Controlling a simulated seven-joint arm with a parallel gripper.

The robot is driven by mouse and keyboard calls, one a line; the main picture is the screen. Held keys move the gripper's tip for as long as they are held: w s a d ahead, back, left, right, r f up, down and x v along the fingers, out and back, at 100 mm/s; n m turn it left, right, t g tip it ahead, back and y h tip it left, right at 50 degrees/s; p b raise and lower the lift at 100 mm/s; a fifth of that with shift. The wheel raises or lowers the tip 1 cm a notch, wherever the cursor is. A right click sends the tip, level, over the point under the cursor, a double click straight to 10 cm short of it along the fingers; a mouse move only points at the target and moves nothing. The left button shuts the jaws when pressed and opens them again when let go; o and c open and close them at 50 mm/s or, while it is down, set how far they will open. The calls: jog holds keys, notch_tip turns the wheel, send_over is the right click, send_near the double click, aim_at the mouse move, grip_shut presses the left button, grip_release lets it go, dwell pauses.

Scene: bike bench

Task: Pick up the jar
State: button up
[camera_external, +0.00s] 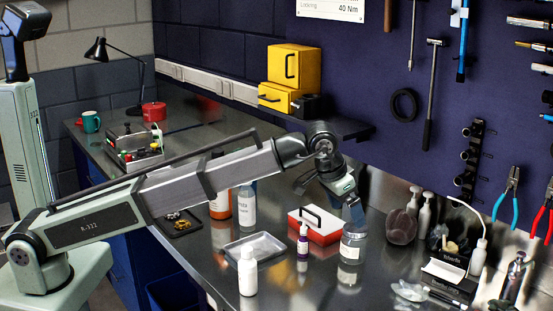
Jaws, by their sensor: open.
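A clear glass jar (351,249) with a pale label stands upright on the metal bench, right of centre. My gripper (354,211) is directly above the jar, pointing down, with its fingertips at or just over the jar's top. The jaws are open. The picture is too small to tell whether the fingers touch the jar or reach around its rim.
A red and white box (318,228) and a small purple bottle (303,241) stand close left of the jar. A white bottle (247,271) and a shallow metal tray (254,247) are farther left. A dark round object (401,227) and pump bottles stand to the right.

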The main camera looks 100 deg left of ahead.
aim_at(358, 238)
jog(key=shift+x, duration=4.9)
jog(key=shift+w+d, duration=0.1)
jog(key=shift+c, duration=0.3)
jog(key=c, duration=1.1)
